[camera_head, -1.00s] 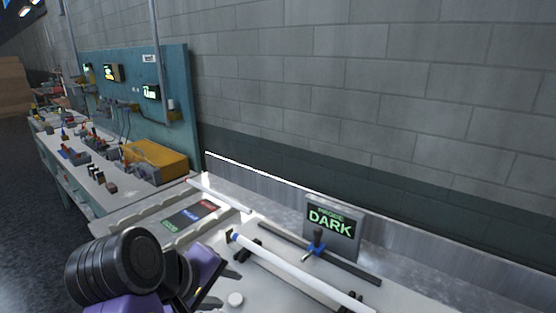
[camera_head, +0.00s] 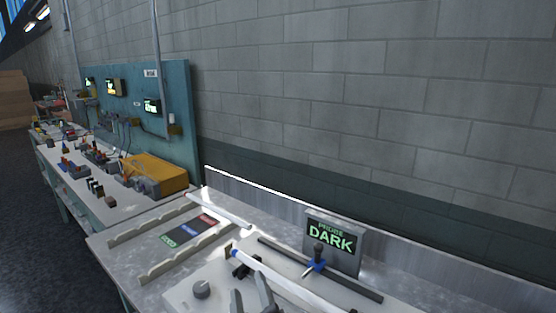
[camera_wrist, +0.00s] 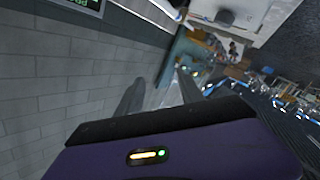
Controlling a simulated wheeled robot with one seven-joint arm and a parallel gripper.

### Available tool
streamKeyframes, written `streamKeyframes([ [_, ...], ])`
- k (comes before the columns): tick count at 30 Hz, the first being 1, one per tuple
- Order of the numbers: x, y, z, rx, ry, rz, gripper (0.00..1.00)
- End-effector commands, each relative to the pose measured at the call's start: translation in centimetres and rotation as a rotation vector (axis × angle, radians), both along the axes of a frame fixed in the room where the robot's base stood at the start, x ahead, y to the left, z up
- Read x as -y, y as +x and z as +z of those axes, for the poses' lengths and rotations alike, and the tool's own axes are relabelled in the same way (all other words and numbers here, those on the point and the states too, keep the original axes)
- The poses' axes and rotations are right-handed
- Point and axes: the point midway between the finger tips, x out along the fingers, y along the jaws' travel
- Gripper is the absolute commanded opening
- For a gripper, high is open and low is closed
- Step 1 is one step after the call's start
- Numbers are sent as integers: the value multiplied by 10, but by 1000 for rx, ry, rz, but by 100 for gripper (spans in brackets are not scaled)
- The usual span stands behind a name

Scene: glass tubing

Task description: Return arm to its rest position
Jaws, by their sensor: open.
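My gripper (camera_head: 254,297) shows at the bottom edge of the head view. Its two grey fingers point up and stand apart, with nothing seen between them. The rest of my arm is below the frame. In the wrist view my gripper (camera_wrist: 160,92) has its fingers spread beyond the purple housing, and they look empty. A white glass tube (camera_head: 290,282) lies on the bench fixture, behind and to the right of the fingers. Whether the fingers touch anything is hard to tell.
A display (camera_head: 333,240) reading "PROBE DARK" stands behind a dark rail with a blue-based handle (camera_head: 317,262). A second tube (camera_head: 218,211) lies near the rack (camera_head: 150,273) at left.

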Motion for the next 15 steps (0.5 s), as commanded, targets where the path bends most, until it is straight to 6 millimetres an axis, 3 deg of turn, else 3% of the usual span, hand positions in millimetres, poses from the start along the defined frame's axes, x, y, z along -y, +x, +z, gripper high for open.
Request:
streamKeyframes([
  [1,16,-12,-11,13,19,13,44],
  [6,56,-58,-33,53,114,71,44],
  [15,127,-157,-57,51,298,108,44],
])
